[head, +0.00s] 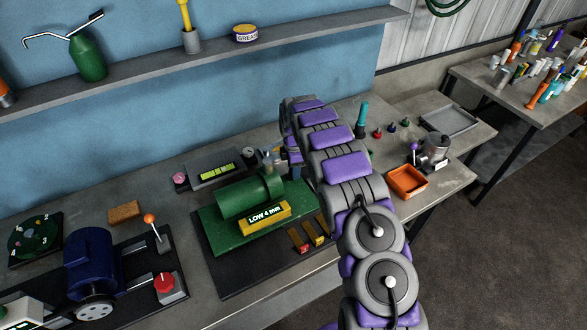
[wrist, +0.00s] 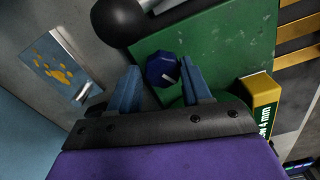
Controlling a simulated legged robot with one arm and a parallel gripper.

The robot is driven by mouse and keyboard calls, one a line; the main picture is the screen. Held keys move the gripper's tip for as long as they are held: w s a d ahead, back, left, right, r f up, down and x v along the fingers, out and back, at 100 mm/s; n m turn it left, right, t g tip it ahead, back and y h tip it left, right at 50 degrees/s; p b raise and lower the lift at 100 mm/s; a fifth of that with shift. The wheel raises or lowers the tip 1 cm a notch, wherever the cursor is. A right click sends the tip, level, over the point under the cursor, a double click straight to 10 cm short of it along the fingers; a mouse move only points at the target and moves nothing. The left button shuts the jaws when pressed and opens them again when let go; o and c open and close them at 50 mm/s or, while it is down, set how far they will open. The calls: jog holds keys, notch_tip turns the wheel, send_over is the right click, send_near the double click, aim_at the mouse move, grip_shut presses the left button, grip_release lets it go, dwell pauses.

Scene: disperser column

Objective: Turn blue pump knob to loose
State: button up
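The blue pump knob (wrist: 162,68) is a dark blue faceted knob with a white mark on its face. In the wrist view it lies between the fingertips of my gripper (wrist: 159,70). The fingers are apart, one on each side, with the right one very close to the knob; I cannot tell whether it touches. In the head view my arm and gripper largely hide the knob. The green pump (head: 245,197) sits on a green base plate (head: 222,237), which also shows in the wrist view (wrist: 232,40). A yellow block (head: 265,218) reads "LOW 4 mm".
A grey device with a lit display (head: 214,171) stands behind the pump. A blue motor (head: 90,262) and a red knob (head: 165,282) are at the left. An orange tray (head: 408,183) is at the right. A black round part (wrist: 119,22) is close to the knob.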

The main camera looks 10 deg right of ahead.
jog(key=o, duration=0.4)
notch_tip(320, 180, up, 17)
jog(key=shift+r, duration=0.15)
dwell(0.4)
jog(key=shift+s, duration=0.1)
dwell(0.3)
